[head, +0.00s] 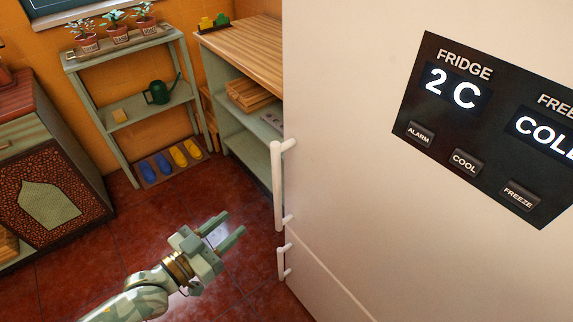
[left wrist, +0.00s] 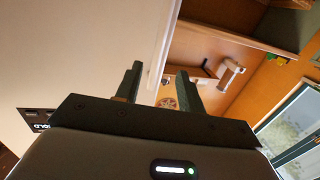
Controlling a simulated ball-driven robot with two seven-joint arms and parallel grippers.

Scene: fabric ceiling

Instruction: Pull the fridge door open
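The white fridge door (head: 350,150) fills the right of the head view, with a dark panel (head: 465,130) reading "FRIDGE 2 C". It looks shut. A long white upright handle (head: 277,188) runs along its left edge. A shorter white handle (head: 281,263) sits below, on the lower door. My left gripper (head: 231,226) is open and empty, left of the handles and apart from them, fingers pointing toward the fridge. In the left wrist view its two fingers (left wrist: 161,88) stand apart with nothing held. My right gripper is not in view.
A counter with shelves (head: 245,120) stands just left of the fridge. A green shelf rack (head: 135,95) with potted plants and a watering can (head: 160,90) is at the back. An ornate cabinet (head: 50,180) stands left. The red tiled floor (head: 110,240) between is clear.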

